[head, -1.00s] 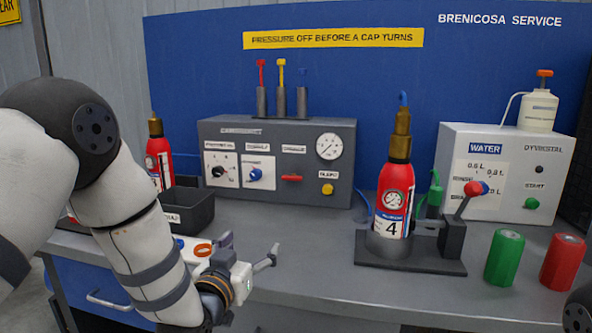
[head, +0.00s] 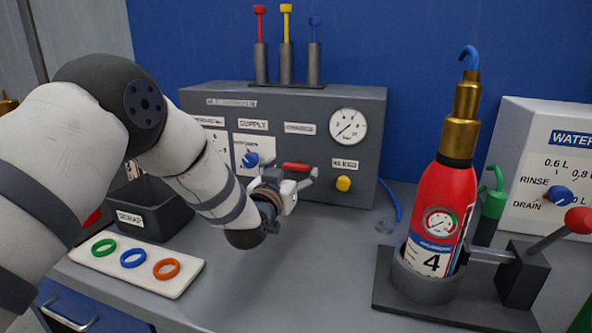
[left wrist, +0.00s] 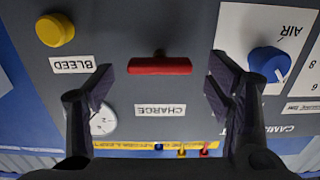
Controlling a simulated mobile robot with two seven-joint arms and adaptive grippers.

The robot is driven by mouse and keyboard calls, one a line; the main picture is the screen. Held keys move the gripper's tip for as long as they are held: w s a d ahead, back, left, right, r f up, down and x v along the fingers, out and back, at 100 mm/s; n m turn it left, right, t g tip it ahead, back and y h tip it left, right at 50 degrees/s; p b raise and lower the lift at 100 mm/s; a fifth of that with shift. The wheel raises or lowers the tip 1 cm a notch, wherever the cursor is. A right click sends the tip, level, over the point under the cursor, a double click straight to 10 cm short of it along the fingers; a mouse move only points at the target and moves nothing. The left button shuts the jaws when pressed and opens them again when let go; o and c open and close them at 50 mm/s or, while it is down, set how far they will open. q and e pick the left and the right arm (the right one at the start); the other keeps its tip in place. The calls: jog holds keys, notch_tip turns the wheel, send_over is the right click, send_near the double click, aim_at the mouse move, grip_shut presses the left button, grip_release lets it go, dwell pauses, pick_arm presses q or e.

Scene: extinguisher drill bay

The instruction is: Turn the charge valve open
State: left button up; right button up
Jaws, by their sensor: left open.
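The charge valve is a red bar handle (head: 296,167) on the front of the grey panel (head: 345,180). It lies level and is partly hidden behind my left gripper (head: 293,180) in the head view. In the left wrist view, which is upside down, the red handle (left wrist: 160,66) lies crosswise beside the CHARGE label (left wrist: 160,110). My left gripper (left wrist: 162,78) is open and empty, one finger to each side of the handle, with gaps between. My right gripper is not in view.
A yellow BLEED button (head: 343,184) and a gauge (head: 348,127) sit right of the valve, a blue supply knob (head: 250,160) left. A red extinguisher (head: 440,205) stands in a holder at right. A white tray (head: 185,283) with three rings lies in front.

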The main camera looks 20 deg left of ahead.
pick_arm(q)
jog(key=shift+w+r, duration=0.2)
jog(key=shift+w, duration=0.65)
jog(key=c, duration=1.2)
jog(key=shift+o, duration=0.2)
jog(key=shift+n, duration=0.3)
jog(key=n, duration=0.4)
jog(key=shift+a, duration=0.1)
jog(key=n, duration=0.4)
jog(key=shift+f, duration=0.15)
jog(key=n, duration=0.5)
jog(key=shift+a+f+n, duration=0.1)
jog(key=shift+f+n, duration=0.1)
jog(key=shift+n, duration=0.2)
jog(key=shift+n+b, duration=0.3)
jog(key=shift+n, duration=1.4)
